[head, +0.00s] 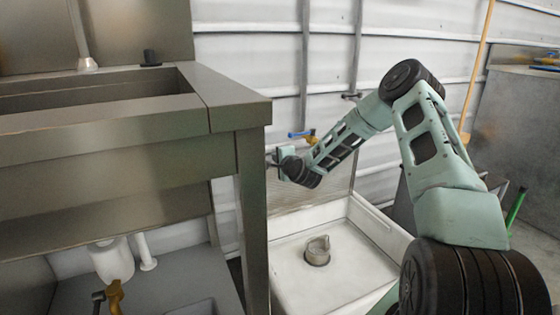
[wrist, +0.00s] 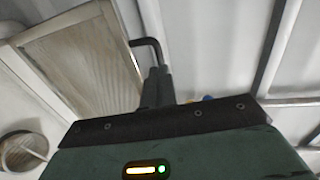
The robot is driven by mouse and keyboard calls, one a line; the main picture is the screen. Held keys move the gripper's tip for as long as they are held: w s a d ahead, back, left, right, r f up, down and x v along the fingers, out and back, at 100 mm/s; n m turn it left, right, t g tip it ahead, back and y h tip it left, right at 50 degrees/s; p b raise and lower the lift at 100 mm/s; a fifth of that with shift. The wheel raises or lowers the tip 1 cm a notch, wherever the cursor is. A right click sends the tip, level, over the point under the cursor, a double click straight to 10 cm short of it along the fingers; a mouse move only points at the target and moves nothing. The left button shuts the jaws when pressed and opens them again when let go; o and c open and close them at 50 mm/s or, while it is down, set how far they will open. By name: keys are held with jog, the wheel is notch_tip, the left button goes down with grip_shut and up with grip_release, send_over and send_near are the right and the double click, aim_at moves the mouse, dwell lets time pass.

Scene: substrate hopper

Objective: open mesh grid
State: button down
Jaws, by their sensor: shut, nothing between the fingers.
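The mesh grid (head: 338,182) stands raised and tilted at the back of the open white hopper (head: 383,226). In the wrist view the mesh grid (wrist: 88,62) is a pale framed panel at upper left, with a bent black handle (wrist: 147,42) at its edge. My gripper (head: 274,157) is above the hopper's left side, close to the steel bench. In the wrist view my gripper (wrist: 158,78) is shut and empty, right by the handle's end. I cannot tell whether the fingers touch the handle.
The steel sink bench (head: 235,95) stands close on the left, its leg beside the hopper. A round metal fitting (head: 317,250) sits on the hopper floor. A blue and yellow valve (head: 302,135) is on the wall behind my gripper. A corrugated wall closes off the back.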

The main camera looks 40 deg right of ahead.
jog(key=p+v, duration=0.3)
jog(key=v, duration=0.7)
jog(key=shift+s, duration=0.35)
